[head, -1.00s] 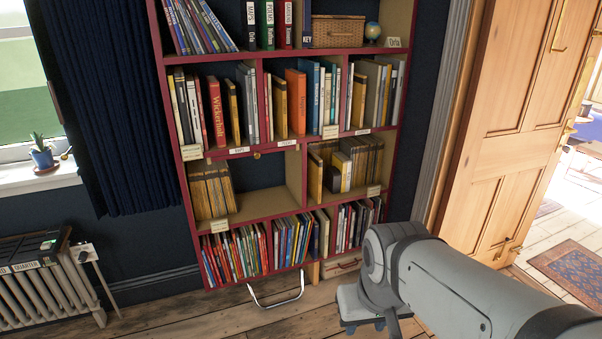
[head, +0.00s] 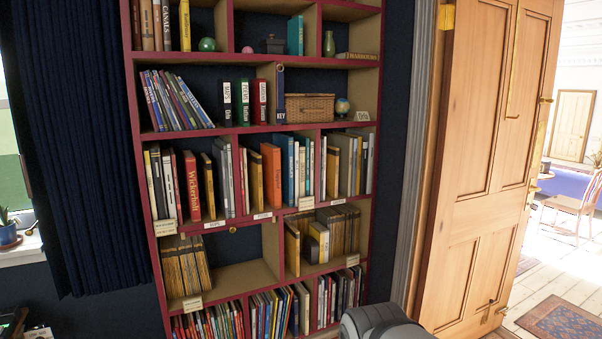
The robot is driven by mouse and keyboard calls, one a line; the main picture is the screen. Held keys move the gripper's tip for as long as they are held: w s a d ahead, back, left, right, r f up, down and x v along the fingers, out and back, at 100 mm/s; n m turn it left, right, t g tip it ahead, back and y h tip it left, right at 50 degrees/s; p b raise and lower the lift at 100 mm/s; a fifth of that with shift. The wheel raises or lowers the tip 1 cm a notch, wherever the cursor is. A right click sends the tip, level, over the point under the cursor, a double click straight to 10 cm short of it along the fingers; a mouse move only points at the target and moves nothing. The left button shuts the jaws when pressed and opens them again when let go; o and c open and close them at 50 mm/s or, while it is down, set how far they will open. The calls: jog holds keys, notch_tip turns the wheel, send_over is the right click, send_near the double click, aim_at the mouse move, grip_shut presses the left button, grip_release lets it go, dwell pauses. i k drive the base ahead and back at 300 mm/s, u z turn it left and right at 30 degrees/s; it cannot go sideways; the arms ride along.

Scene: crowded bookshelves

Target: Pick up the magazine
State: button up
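A crowded bookshelf (head: 229,130) with dark red edges fills the middle of the head view. Several thin, slanted volumes (head: 177,101) lean at the left of its second visible shelf and look like magazines. More thin, colourful spines (head: 268,315) stand on the lowest visible shelf, partly cut off by the frame. I cannot tell which single item is the magazine. Part of my arm shows at the bottom edge, in front of the shelf's lower right. My gripper is out of the frame.
A wicker basket (head: 306,107) and a small globe (head: 342,106) stand on the second visible shelf. An open wooden door (head: 482,170) is at the right, with a chair and rug beyond it. A dark curtain (head: 68,150) hangs at the left.

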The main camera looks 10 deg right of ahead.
aim_at(332, 157)
jog(key=z, duration=0.2)
jog(key=i, duration=2.8)
jog(key=u, duration=0.05)
